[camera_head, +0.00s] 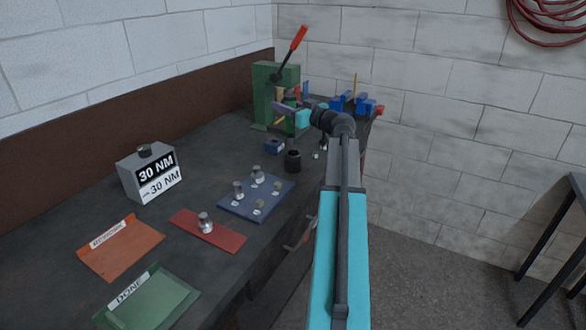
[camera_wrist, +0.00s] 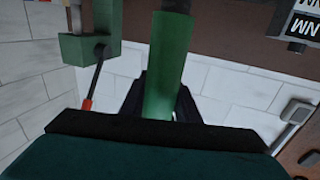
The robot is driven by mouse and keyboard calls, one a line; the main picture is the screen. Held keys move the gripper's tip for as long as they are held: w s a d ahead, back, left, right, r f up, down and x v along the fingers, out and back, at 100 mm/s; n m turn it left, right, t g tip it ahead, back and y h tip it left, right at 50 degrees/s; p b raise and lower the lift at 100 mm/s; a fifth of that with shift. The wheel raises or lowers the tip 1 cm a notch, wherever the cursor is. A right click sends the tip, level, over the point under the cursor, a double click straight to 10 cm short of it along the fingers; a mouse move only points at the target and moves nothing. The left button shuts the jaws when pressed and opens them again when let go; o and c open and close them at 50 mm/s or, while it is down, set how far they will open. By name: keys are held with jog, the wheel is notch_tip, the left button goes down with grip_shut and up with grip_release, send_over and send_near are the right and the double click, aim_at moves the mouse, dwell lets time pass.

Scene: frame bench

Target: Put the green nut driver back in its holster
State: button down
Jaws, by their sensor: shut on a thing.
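The green nut driver (camera_wrist: 168,70) shows in the wrist view as a green cylinder between the two dark fingers of my gripper (camera_wrist: 164,100). My gripper is shut on it. In the head view my gripper (camera_head: 302,118) is above the bench near the green press, and the driver is mostly hidden or too small to make out. A black open cup (camera_head: 292,161) stands on the bench below and a little left of my wrist. A small blue block (camera_head: 273,146) with a dark top opening sits beside it. I cannot tell which of these, if either, is the holster.
The green press (camera_head: 263,95) with a red lever stands behind my gripper. Blue and red pieces (camera_head: 360,104) are at the far end. A blue plate (camera_head: 237,210), red mat (camera_head: 222,236), 30 NM box (camera_head: 135,180), orange tray (camera_head: 100,257) and green tray (camera_head: 165,300) occupy the nearer bench.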

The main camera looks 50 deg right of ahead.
aim_at(287, 132)
jog(key=shift+s+d, duration=0.2)
jog(key=shift+s, duration=0.05)
jog(key=shift+s+d+f+p, duration=0.1)
jog(key=shift+f+p, duration=0.25)
jog(key=shift+f, duration=1.2)
jog(key=shift+d+f+p, duration=0.1)
jog(key=shift+f+p, duration=0.2)
jog(key=shift+f, duration=1.25)
jog(key=shift+f+p, duration=0.4)
jog(key=shift+f, duration=1.45)
jog(key=shift+f+b, duration=0.15)
jog(key=shift+b, duration=0.15)
jog(key=c, duration=1.4)
grip_release()
jog(key=shift+o, duration=0.2)
